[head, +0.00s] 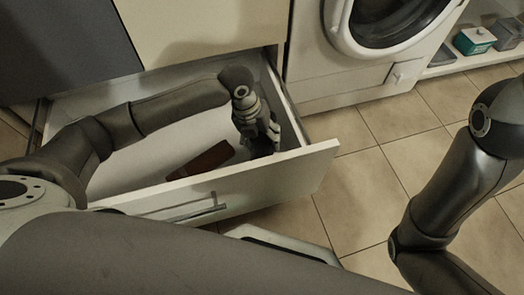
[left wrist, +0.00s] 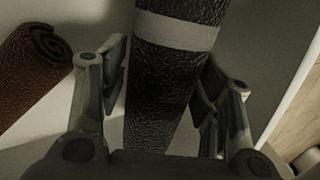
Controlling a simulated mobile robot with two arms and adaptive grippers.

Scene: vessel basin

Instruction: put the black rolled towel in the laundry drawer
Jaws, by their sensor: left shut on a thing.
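The black rolled towel (left wrist: 160,85), with a grey band around it, lies between the fingers of my left gripper (head: 266,143) in the left wrist view. The gripper is shut on it. In the head view the gripper points down inside the open laundry drawer (head: 290,170), at its right end near the front panel. There the gripper mostly hides the towel. I cannot tell whether the towel touches the drawer floor. My right gripper is out of view; only part of that arm shows at the right.
A brown rolled towel (head: 205,158) lies in the drawer, left of my gripper; it also shows in the left wrist view (left wrist: 32,70). A white washing machine (head: 340,75) stands to the right. A low shelf (head: 465,62) holds boxes. Tiled floor (head: 370,180) is open right of the drawer.

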